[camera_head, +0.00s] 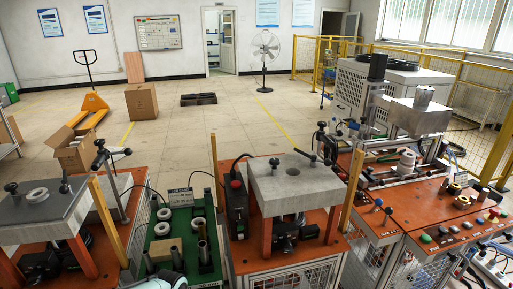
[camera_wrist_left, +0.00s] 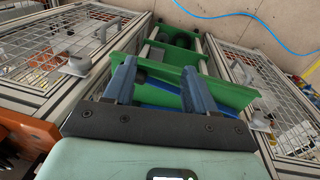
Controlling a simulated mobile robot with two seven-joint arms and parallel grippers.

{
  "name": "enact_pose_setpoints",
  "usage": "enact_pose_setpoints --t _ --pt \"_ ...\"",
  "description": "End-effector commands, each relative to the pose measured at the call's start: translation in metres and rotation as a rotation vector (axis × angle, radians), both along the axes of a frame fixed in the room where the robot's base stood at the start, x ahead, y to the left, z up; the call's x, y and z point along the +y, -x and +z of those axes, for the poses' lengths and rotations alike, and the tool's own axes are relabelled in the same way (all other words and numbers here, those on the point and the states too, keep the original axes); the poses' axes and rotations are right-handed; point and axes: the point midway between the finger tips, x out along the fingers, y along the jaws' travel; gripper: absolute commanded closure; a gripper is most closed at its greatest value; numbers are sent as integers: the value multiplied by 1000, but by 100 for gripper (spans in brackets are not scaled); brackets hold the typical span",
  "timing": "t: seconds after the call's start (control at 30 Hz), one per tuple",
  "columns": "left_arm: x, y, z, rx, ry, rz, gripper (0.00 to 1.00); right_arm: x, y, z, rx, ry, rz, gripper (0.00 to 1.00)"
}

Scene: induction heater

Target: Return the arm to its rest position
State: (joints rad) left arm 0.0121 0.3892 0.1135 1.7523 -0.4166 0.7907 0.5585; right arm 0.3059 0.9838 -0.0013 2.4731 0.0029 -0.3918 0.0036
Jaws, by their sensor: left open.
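My left gripper (camera_wrist_left: 159,68) shows large in the left wrist view. Its two blue-grey fingers stand well apart, with nothing held between them. Beyond the fingers is a green stand (camera_wrist_left: 222,92) between two mesh-sided machine frames. In the head view, part of my left arm (camera_head: 166,281) shows at the bottom edge, low in front of the green workbench (camera_head: 160,247). The gripper itself is small and hard to make out there. My right gripper is in neither view.
The green workbench holds several pale rings (camera_head: 163,214) and a small box. An orange-topped press station (camera_head: 240,256) stands to its right, a grey-topped station (camera_head: 22,232) to its left. Upright wooden posts (camera_head: 106,214) rise close by. Open floor (camera_head: 215,125) lies beyond.

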Motion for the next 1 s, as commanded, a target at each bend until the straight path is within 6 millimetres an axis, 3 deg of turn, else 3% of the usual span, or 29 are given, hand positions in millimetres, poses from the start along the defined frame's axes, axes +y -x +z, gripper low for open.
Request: enact_pose_setpoints --t 0.03,0.17,0.2,0.33,0.4,0.5,0.6,1.0 --pt "-8 18 -36 45 40 -21 44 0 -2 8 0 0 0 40" --pt "-29 73 -116 103 155 -39 44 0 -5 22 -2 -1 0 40" --pt "-34 94 -137 118 184 -33 44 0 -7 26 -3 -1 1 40" --pt "-47 171 -185 158 241 7 44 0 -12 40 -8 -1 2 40" --pt "-50 208 -198 174 246 31 44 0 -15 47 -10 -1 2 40" --pt "-51 248 -205 190 236 53 44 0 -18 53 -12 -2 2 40" --pt "-50 271 -207 198 222 63 44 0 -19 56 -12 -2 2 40" --pt "-49 278 -208 198 215 66 44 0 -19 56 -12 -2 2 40"
